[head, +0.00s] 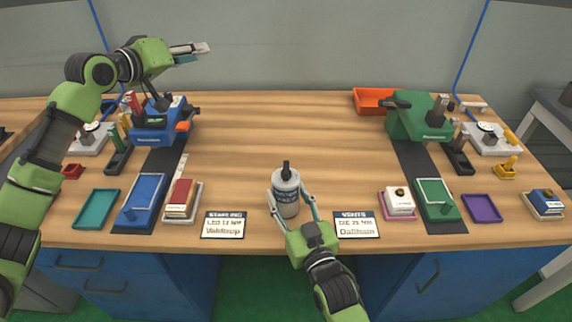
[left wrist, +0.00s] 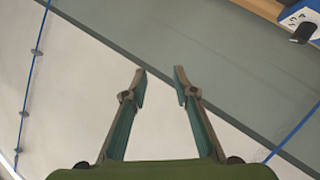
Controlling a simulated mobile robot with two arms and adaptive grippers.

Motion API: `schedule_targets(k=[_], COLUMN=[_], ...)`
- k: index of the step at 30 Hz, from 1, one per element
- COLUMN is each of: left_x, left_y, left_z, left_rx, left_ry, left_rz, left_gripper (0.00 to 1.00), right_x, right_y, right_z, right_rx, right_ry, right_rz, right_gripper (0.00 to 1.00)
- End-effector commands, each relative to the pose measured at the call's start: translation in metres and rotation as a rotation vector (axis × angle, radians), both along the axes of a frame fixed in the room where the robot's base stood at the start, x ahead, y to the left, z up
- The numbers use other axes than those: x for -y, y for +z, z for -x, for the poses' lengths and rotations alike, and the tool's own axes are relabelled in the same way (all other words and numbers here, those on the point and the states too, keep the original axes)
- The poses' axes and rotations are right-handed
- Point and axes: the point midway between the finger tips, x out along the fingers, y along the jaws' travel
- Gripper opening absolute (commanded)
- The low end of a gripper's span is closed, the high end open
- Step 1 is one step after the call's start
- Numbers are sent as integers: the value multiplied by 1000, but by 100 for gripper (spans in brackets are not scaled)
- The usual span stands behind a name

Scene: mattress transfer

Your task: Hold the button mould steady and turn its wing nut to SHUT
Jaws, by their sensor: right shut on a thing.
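A grey cylinder (head: 286,200) with a black upright piece (head: 286,171) on top stands at the front middle of the table. It looks like the button mould with its wing nut, but the nut's setting is too small to read. My right gripper (head: 291,197) is shut on the cylinder from the front, one finger on each side. My left gripper (head: 196,50) is raised at the back left, far from the cylinder. In the left wrist view its fingers (left wrist: 160,72) are apart with nothing between them.
A blue machine (head: 160,122) stands back left and a green one (head: 418,118) back right. Label cards (head: 223,225) and (head: 357,225) flank the cylinder at the front edge. Small trays lie further out, such as a teal one (head: 96,209). The wood behind the cylinder is clear.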

Motion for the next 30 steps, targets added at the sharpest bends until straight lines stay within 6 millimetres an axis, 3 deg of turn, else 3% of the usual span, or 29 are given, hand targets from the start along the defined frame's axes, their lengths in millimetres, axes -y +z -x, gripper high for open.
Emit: schedule_targets(k=[1,4,6,10,15,18,23,30], left_x=[49,131,180,234,241,232,222,220], left_y=[7,3,-5,-27,-50,-56,-62,-91], left_z=[12,49,84,152,216,236,248,238], left_rx=[-52,-205,-327,-526,-680,-719,-741,-748], left_ry=[-74,-189,-247,-271,-169,-94,-21,-10], left_rz=[1,-29,-88,-257,-496,-595,-672,-680], left_gripper=[26,26,26,26,26,26,26,26], right_x=[0,0,0,0,0,0,0,0], right_y=[4,4,4,4,4,4,4,4], right_z=[0,0,0,-1,0,0,-1,-1], right_rx=[8,8,8,8,8,8,8,8], right_ry=[0,0,0,0,0,0,0,0], right_rz=[-3,-3,-3,-3,-3,-3,-3,-3], right_gripper=[4,4,4,4,4,4,4,4])
